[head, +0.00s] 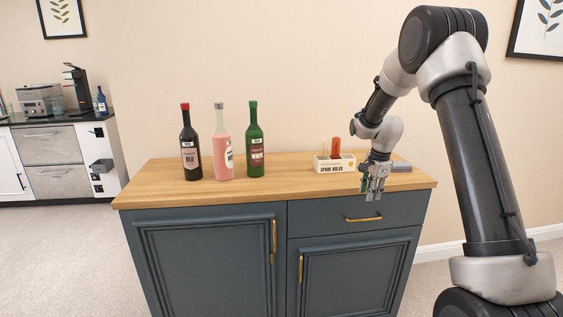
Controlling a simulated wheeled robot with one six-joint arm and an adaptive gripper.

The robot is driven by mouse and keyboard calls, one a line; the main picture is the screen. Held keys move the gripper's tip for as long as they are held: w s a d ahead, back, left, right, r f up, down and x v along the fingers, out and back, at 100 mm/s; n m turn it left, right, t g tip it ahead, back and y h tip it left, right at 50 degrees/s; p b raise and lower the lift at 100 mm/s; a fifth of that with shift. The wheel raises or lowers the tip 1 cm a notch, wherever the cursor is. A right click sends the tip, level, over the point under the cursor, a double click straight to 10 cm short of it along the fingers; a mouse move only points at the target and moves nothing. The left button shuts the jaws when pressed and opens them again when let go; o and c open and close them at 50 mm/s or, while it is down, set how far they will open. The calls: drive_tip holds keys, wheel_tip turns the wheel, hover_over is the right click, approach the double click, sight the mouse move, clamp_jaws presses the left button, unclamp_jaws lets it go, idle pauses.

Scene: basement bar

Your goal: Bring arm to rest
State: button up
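My gripper (374,193) hangs pointing down over the front right part of the wooden cabinet top, just right of a small white box. My arm comes down to it from the right side of the view. The fingers are small and partly overlap, so I cannot tell whether they are open or shut. I see nothing clearly held between them.
The white box (336,167) with lettering holds a red-orange item (335,147). A dark red-capped bottle (190,150), a pink bottle (222,150) and a green bottle (254,145) stand upright on the wooden top (285,180). The top between the green bottle and the box is clear.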

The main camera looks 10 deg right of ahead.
drive_tip(key=s+f+n+g, duration=0.2)
drive_tip(key=s+n, duration=0.3)
drive_tip(key=s, duration=0.2)
drive_tip(key=s+a+r+n+t, duration=0.1)
drive_tip(key=s+r+n, duration=0.3)
drive_tip(key=s+r, duration=0.3)
drive_tip(key=s+a+r+n+t, duration=0.1)
drive_tip(key=s+r+n, duration=0.2)
drive_tip(key=s+r, duration=0.4)
drive_tip(key=s+a+r+n+t, duration=0.1)
drive_tip(key=s+r+n, duration=0.3)
drive_tip(key=s, duration=1.5)
wheel_tip(320, 180, up, 4)
drive_tip(key=shift+s+a+f+n+t, duration=0.1)
drive_tip(key=shift+s+a+n+t, duration=0.2)
drive_tip(key=shift+t, duration=0.3)
